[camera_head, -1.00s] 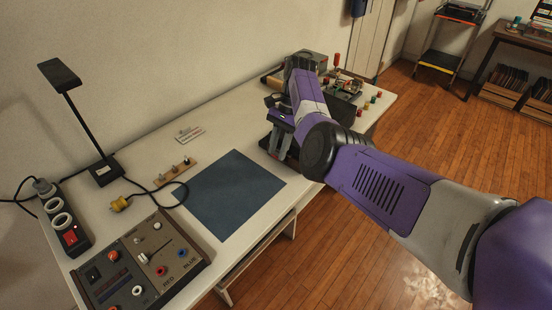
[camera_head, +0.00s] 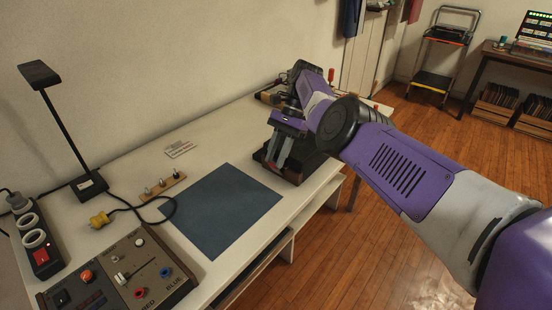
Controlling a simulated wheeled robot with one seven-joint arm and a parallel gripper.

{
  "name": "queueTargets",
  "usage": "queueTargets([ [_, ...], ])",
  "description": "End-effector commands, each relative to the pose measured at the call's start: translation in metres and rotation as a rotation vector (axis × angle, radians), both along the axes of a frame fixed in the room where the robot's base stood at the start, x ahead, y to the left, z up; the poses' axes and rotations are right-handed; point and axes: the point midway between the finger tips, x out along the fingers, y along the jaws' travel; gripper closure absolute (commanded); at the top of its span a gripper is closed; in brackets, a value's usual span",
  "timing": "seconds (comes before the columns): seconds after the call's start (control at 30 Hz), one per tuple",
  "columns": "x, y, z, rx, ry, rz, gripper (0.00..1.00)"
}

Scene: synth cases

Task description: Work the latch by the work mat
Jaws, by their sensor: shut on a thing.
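The dark blue work mat (camera_head: 222,212) lies flat on the white table. Just right of its far right corner stands a dark, blocky fixture (camera_head: 296,174), which looks like the latch. My gripper (camera_head: 274,160) points down at this fixture, with its grey fingers against its left side. It is shut on a part of the fixture. The gripped part and the fingertips are small and dark, so the latch's exact position cannot be told. My purple arm hides what lies behind the fixture.
A small card (camera_head: 180,149) lies behind. The mat is bare.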

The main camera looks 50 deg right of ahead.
Motion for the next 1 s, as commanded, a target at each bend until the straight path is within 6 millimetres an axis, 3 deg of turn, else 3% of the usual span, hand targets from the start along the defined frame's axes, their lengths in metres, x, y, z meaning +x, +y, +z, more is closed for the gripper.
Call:
queueTargets([
  [0.2, -0.001, -0.001, -0.001, -0.001, 0.003, -0.001, 1.0],
  [0.23, -0.001, -0.001, -0.001, -0.002, 0.003, -0.001, 0.71],
  [0.33, -0.001, -0.001, -0.001, -0.002, 0.003, -0.001, 0.51],
  [0.77, 0.0, 0.0, 0.002, -0.001, 0.001, 0.0, 0.51],
  [1.0, -0.001, 0.001, 0.016, -0.001, 0.001, 0.002, 0.51],
])
